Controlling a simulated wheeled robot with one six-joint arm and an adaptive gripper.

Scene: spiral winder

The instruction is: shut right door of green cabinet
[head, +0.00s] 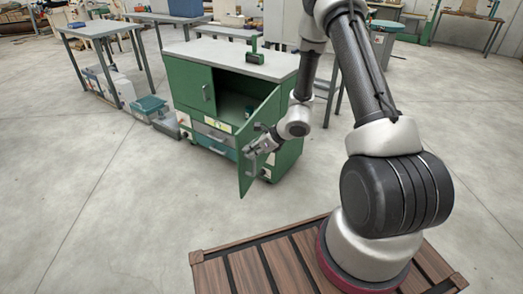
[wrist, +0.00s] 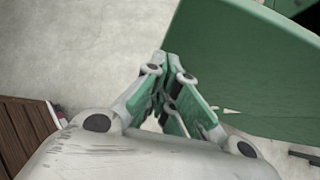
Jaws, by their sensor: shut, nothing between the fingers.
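The green cabinet (head: 225,92) with a grey top stands at the middle of the head view. Its left door (head: 190,85) is shut. Its right door (head: 259,140) stands open, swung out toward me, and the dark inside (head: 234,92) shows behind it. In the wrist view, the large green panel (wrist: 240,60) at the right looks like that door. My gripper (head: 249,151) is shut and empty at the open door; its closed fingertips (wrist: 165,62) lie by the panel's left edge. I cannot tell whether they touch it.
Drawers (head: 213,133) sit below the doors. A green tool (head: 254,52) stands on the cabinet top. Boxes (head: 150,107) and a grey table (head: 92,30) are to the left. The floor (head: 120,200) in front is clear.

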